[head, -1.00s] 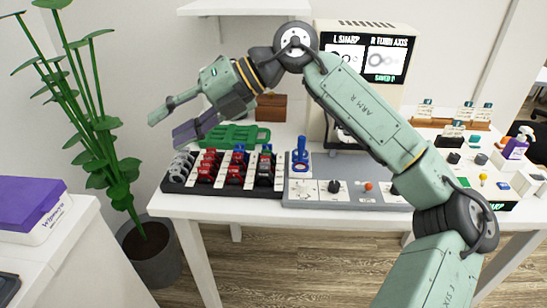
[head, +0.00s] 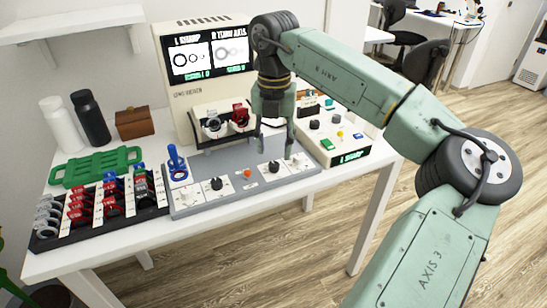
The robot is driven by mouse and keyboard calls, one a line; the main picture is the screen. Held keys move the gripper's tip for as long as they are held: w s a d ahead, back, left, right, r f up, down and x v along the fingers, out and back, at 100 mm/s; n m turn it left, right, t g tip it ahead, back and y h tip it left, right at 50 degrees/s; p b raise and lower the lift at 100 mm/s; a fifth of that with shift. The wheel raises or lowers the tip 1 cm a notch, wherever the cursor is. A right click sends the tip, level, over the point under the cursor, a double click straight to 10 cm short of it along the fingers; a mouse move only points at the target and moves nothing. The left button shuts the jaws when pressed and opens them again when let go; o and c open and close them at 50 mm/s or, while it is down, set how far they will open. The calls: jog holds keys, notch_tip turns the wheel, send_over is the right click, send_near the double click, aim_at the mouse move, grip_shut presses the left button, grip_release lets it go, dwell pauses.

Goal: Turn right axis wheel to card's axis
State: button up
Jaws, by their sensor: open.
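My gripper (head: 275,148) points down, open, just above and behind the right part of the grey control panel (head: 232,197). A black knob (head: 274,167) stands just below it on a white plate; I see no clear contact. Right of that knob is a white marked dial (head: 300,161). The panel's left half has another black knob (head: 216,184) and a white marked dial (head: 189,197). I cannot tell which one is the right axis wheel. The screen (head: 211,57) reads "L SHARP" and "R TURN AXIS". The axis card cannot be made out.
A blue joystick (head: 175,160) and a red button (head: 248,173) are on the panel. A black rack (head: 150,213) of lenses stands left, a green tray (head: 97,167) behind it. The viewer (head: 183,97) holds two lens pieces. A button box (head: 350,157) stands right.

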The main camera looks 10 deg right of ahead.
aim_at(274, 164)
jog(key=shift+f, duration=2.4)
grip_shut()
